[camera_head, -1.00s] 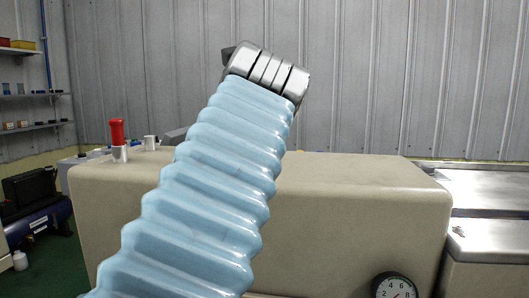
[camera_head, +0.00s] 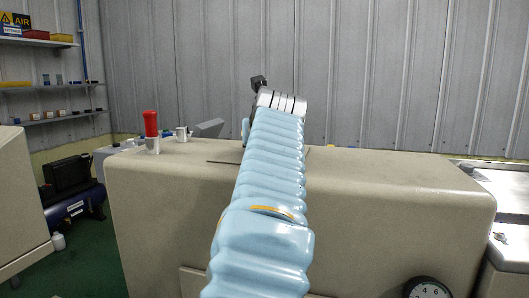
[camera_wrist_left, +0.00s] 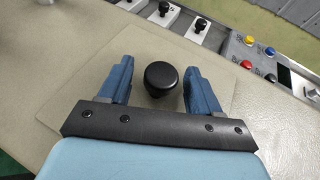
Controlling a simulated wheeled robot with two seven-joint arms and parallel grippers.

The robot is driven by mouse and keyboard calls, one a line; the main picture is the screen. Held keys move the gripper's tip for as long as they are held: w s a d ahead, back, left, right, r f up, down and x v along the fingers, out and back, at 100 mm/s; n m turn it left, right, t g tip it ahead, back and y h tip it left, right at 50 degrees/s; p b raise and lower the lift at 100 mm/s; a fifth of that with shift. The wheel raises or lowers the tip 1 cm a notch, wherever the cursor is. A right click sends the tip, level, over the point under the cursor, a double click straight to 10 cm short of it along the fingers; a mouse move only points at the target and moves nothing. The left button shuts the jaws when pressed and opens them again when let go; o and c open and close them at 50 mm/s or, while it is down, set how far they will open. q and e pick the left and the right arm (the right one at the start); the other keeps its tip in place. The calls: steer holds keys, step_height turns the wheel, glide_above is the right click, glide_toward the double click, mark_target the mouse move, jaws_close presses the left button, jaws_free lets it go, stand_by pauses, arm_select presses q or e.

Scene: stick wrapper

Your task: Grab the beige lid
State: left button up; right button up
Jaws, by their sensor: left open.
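The beige lid (camera_wrist_left: 140,48) is a flat panel with a round black knob (camera_wrist_left: 161,76) in the left wrist view. It lies on top of the beige machine (camera_head: 400,190). My left gripper (camera_wrist_left: 160,68) is open, with one blue finger on each side of the knob. Gaps show between the fingers and the knob. In the head view my light blue left arm hides the gripper and most of the lid. My right gripper is not in view.
In the left wrist view, coloured buttons (camera_wrist_left: 250,40) sit on a panel at right, near black knobs (camera_wrist_left: 199,25). Shelves (camera_head: 45,85) stand at the far left.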

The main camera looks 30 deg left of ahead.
arm_select(q)
steer(key=shift+w+a+f, duration=0.1)
steer(key=shift+w+a, duration=0.05)
steer(key=shift+w, duration=0.05)
jaws_close()
stand_by(0.5)
